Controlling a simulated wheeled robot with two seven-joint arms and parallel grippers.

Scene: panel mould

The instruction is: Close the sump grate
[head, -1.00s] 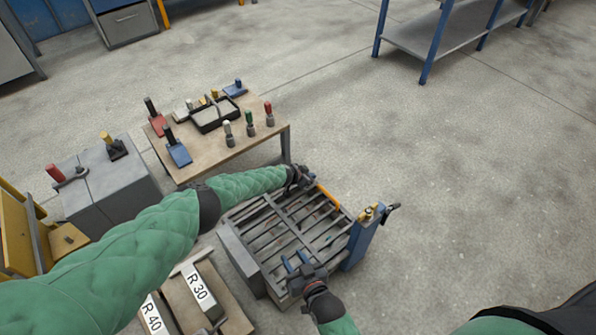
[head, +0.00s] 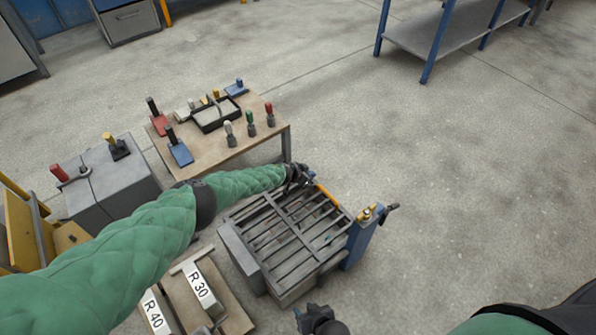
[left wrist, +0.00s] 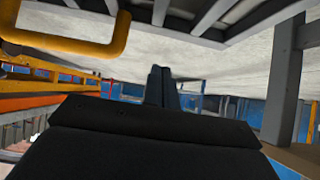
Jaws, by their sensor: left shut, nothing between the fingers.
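The sump grate (head: 292,232) is a dark grey barred panel lying over the low grey sump box (head: 243,262) in the head view. I cannot tell whether it sits fully flush. My left gripper (head: 309,177) is at the far corner of the grate, beside an orange bar (head: 328,197). In the left wrist view its fingertips (left wrist: 162,86) are together and empty, with an orange handle (left wrist: 122,38) and grate bars (left wrist: 190,14) above them in the picture. My right gripper (head: 304,314) is below the near edge of the grate, clear of it; its fingers are unclear.
A blue post with brass fittings (head: 362,236) stands at the grate's right side. A wooden table (head: 210,160) with tools is behind. Blocks marked R 30 (head: 199,288) and R 40 (head: 153,316) lie at left.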

